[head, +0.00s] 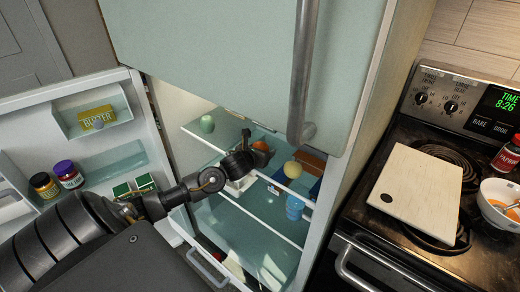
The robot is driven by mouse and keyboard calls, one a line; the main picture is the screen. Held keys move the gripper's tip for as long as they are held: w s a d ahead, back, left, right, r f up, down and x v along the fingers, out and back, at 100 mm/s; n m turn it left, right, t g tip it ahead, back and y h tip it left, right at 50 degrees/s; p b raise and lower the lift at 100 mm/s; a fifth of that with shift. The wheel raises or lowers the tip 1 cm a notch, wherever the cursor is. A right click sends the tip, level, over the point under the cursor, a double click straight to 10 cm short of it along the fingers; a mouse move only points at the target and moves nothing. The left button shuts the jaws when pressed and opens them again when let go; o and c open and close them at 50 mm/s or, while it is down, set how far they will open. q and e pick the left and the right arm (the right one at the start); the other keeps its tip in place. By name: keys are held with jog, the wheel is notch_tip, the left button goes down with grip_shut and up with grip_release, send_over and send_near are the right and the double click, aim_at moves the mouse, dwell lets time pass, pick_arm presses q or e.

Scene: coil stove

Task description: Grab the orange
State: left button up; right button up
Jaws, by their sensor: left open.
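The orange (261,145) is a small round orange fruit inside the open lower fridge compartment, on the upper glass shelf. My left gripper (255,149) reaches into the compartment from the left, with its jaws open at the orange. One dark finger shows on the far left side of the fruit and the other along its near side, hiding part of it. I cannot tell whether the fingers touch it. My right gripper is not in view.
A pale yellow round fruit (293,169) and a green item (207,123) are on the fridge shelf (200,137). A blue bottle (295,206) stands to the right. The upper door handle (303,75) hangs close by. The open door (90,130) holds jars and boxes.

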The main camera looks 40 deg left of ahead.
pick_arm(q)
jog(key=c, duration=0.8)
jog(key=shift+r, duration=0.15)
jog(key=shift+r, duration=0.6)
jog(key=s+d+r, duration=0.2)
jog(key=s+r, duration=0.2)
jog(key=s+d+r, duration=0.2)
jog(key=s+r, duration=0.1)
jog(key=s, duration=0.1)
jog(key=s+d+r, duration=0.3)
jog(key=s+r, duration=0.1)
jog(key=shift+s+r+p, duration=0.1)
jog(key=shift+r+p, duration=0.2)
jog(key=shift+p, duration=0.05)
